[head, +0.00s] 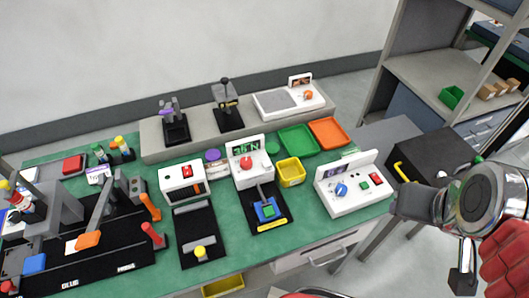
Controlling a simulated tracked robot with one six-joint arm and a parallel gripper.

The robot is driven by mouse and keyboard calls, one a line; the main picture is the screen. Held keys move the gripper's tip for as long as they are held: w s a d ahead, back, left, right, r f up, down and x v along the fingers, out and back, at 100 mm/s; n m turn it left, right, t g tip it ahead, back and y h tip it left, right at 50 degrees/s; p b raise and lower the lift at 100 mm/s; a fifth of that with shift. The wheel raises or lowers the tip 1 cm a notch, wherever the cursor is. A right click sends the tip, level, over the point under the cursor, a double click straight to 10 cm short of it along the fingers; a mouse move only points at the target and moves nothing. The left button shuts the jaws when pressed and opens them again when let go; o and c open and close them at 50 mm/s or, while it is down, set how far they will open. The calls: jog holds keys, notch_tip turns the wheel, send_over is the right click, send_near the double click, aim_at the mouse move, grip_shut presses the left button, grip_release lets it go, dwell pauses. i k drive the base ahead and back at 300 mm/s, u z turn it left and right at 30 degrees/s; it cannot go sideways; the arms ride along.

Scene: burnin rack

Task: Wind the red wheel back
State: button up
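A round red knob (245,162), the most wheel-like red part I can make out, sits on the front of a white unit (246,178) with a green-lettered sign, mid-bench. Its turn position is too small to read. My arm comes in from the right edge. Its dark grey end, which looks like my gripper (408,203), is beside the right end of the bench, well apart from the red knob. I cannot make out its fingers or anything held in them.
A white box with a blue knob (341,189) stands between my gripper and the red knob. A yellow bin (291,172) and a blue-topped lever block (265,211) are near the knob. Black fixtures fill the left. A shelf rack (420,75) stands right, behind a black cabinet (432,160).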

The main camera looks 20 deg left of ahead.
aim_at(246, 163)
jog(key=z, duration=0.25)
jog(key=k, duration=0.95)
jog(key=u, duration=1.65)
jog(key=i, duration=1)
